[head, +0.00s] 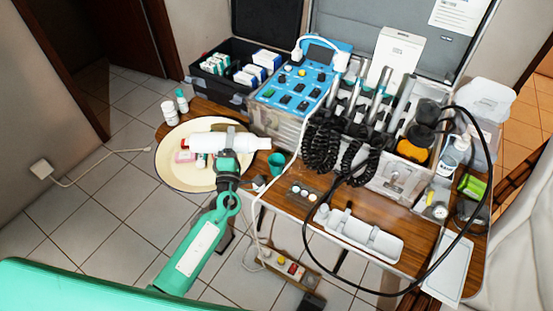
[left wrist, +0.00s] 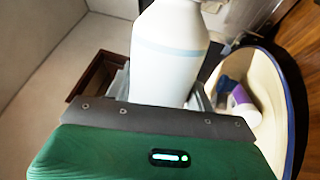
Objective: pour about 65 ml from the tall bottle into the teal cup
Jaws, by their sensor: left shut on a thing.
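The tall white bottle (head: 208,143) is held roughly on its side above the cream basin, its narrow end (head: 262,143) pointing right. My left gripper (head: 229,160) is shut on the bottle's body. In the left wrist view the bottle (left wrist: 168,50) stands between the fingers (left wrist: 160,100). The teal cup (head: 277,163) stands just below and right of the bottle's narrow end in the head view. The inside of the cup and any stream of liquid are too small to tell. My right gripper is not in view.
The cream basin (head: 171,180) holds small boxes and also shows in the left wrist view (left wrist: 282,95). Small white bottles (head: 169,111) stand behind it. A blue control unit (head: 300,80) and coiled black cords (head: 322,142) stand close behind the cup. A power strip (head: 287,266) lies below.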

